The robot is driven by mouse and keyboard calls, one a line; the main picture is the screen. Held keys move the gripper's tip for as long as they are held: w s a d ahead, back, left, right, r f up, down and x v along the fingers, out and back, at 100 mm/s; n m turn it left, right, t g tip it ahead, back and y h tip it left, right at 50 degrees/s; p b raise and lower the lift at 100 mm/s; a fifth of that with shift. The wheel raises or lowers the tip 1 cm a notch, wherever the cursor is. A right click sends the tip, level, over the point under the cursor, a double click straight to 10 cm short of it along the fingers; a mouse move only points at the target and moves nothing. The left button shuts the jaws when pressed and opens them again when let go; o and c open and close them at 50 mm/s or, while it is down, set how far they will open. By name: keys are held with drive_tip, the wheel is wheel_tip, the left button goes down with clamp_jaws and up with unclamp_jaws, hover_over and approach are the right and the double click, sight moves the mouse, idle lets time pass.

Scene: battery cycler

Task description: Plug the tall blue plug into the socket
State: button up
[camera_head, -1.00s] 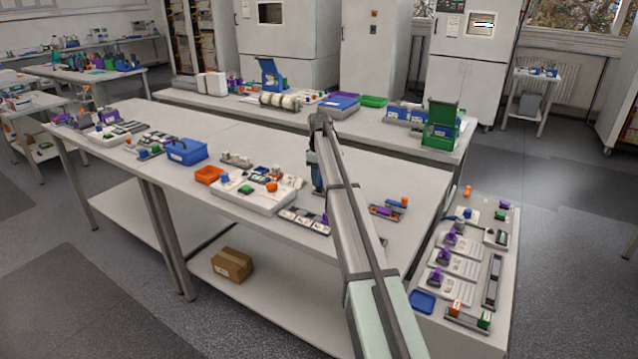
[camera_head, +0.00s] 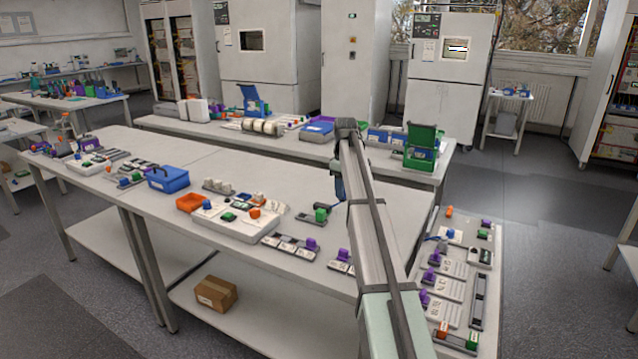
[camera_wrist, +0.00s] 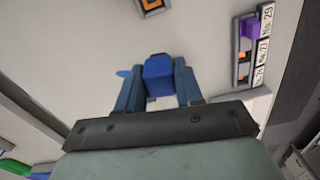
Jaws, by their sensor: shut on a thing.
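In the wrist view my gripper (camera_wrist: 158,80) is shut on a tall blue plug (camera_wrist: 158,76), which sits between its two blue fingers. The plug's lower end is hidden from this angle. Below it is the pale tabletop; I cannot tell the height. A socket with an orange inside (camera_wrist: 151,4) is cut by the top edge of the wrist view, ahead of the plug and apart from it. I cannot tell whether it is the task's socket. In the head view my gripper (camera_head: 338,190) hangs over the front table, partly behind my arm, and the plug is not clearly visible.
A strip with numbered labels and a purple plug (camera_wrist: 249,28) lies right in the wrist view. In the head view, a green plug (camera_head: 320,214) on its base and a white panel (camera_head: 232,222) stand left of my arm. A side table (camera_head: 484,262) with several modules is right.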

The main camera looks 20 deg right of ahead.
drive_tip(key=s+f, duration=0.2)
drive_tip(key=s, duration=0.8)
drive_tip(key=s+a+f+n, duration=0.1)
drive_tip(key=s, duration=1)
drive_tip(key=shift+s+f+n, duration=0.25)
drive_tip(key=shift+f+n, duration=0.05)
drive_tip(key=shift+f, duration=0.05)
drive_tip(key=shift+f, duration=0.1)
drive_tip(key=shift+f, duration=3.3)
drive_tip(key=shift+f, duration=0.25)
drive_tip(key=o, duration=1.1)
drive_tip(key=shift+o, duration=0.2)
drive_tip(key=shift+r, duration=0.1)
wheel_tip(320, 180, up, 14)
